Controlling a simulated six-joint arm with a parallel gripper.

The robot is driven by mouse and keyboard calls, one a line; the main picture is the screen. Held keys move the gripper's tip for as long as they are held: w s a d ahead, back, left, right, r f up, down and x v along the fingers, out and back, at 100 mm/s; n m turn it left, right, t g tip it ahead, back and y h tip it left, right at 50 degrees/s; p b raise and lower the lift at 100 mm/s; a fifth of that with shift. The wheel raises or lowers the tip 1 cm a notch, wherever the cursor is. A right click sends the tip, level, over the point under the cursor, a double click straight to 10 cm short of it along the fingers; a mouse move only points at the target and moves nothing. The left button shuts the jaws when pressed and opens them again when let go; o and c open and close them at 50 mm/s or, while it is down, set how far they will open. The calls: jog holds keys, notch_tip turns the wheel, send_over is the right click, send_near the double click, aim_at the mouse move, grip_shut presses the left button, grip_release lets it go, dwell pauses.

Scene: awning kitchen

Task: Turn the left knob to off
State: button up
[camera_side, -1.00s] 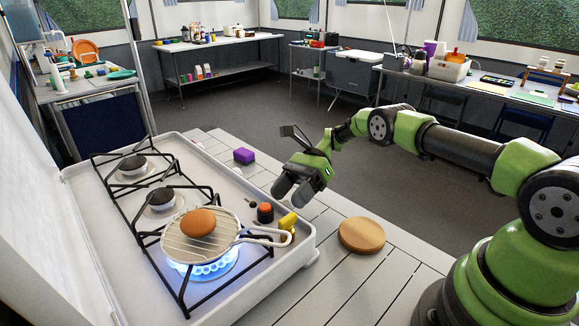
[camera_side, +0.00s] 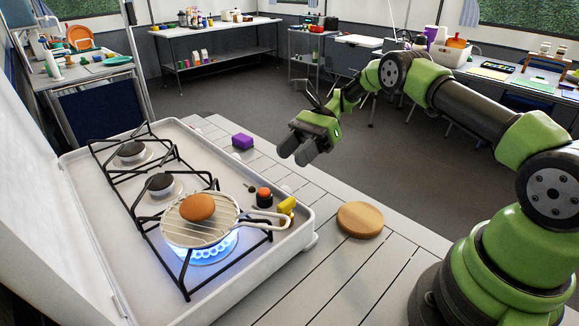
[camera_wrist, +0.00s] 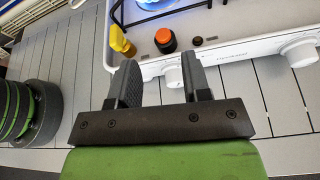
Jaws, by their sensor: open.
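The white stove (camera_side: 275,262) has knobs on its front face. In the wrist view the left knob (camera_wrist: 173,77) is white and shows in the gap between my fingers, its lower part close to the right finger. A second white knob (camera_wrist: 299,52) is farther right. A blue flame burns under the wire grill pan (camera_side: 180,232), which holds a brown round item (camera_side: 197,206). My gripper (camera_side: 300,153) is open and empty, above the counter in front of the stove; it also shows in the wrist view (camera_wrist: 160,80). I cannot tell the knob's exact setting.
A yellow item (camera_side: 287,205) and an orange-and-black jar (camera_side: 263,196) stand on the stove's front edge by the pan handle (camera_side: 257,219). A purple block (camera_side: 242,141) and a round wooden board (camera_side: 360,218) lie on the slatted counter, with bare slats between.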

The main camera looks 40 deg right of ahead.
aim_at(289, 190)
jog(key=d+f+n+t, duration=0.1)
jog(key=d, duration=0.1)
jog(key=s+d+f+n+t, duration=0.1)
jog(key=d+f+n, duration=0.1)
jog(key=d, duration=0.1)
jog(key=s+d+f+n+t, duration=0.1)
jog(key=d+f, duration=0.1)
jog(key=shift+s+d+f+n+t, duration=0.2)
jog(key=shift+d+f+n+t, duration=0.1)
jog(key=shift+n, duration=0.1)
jog(key=shift+a+f, duration=0.1)
jog(key=shift+a, duration=0.1)
jog(key=x, duration=0.9)
jog(key=shift+a, duration=0.2)
jog(key=c, duration=0.6)
